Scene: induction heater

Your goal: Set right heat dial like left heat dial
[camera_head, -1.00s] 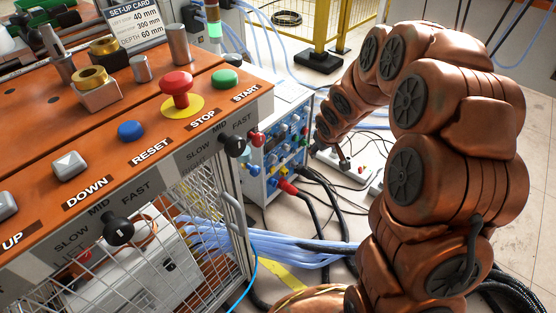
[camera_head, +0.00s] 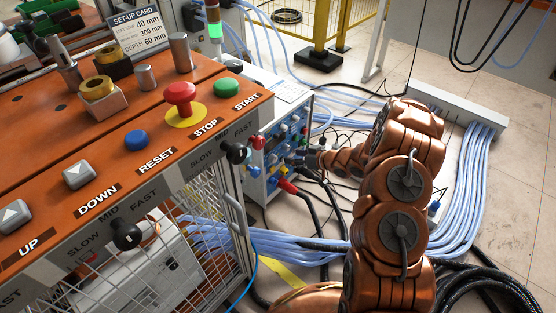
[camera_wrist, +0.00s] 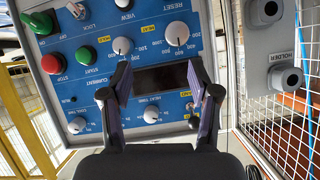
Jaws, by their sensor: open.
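In the wrist view the blue heater panel (camera_wrist: 140,125) appears upside down. A large white dial (camera_wrist: 177,31) and a smaller white dial (camera_wrist: 122,46) sit on either side of a yellow label, with printed scales around them. Their pointers are too small to read surely, and I cannot tell which dials are the left and right heat dials. More white dials sit lower, including one (camera_wrist: 151,115) between my fingers and one (camera_wrist: 102,95) beside a finger. My gripper (camera_wrist: 160,77) is open and empty, in front of the dark display. In the head view it is at the heater box (camera_head: 283,135), mostly hidden.
Red (camera_wrist: 52,64) and green (camera_wrist: 86,55) buttons and a green switch (camera_wrist: 38,22) are at the panel's left in the wrist view. In the head view the orange control desk (camera_head: 60,150) stands at left. Cables (camera_head: 285,243) lie below the heater on the floor.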

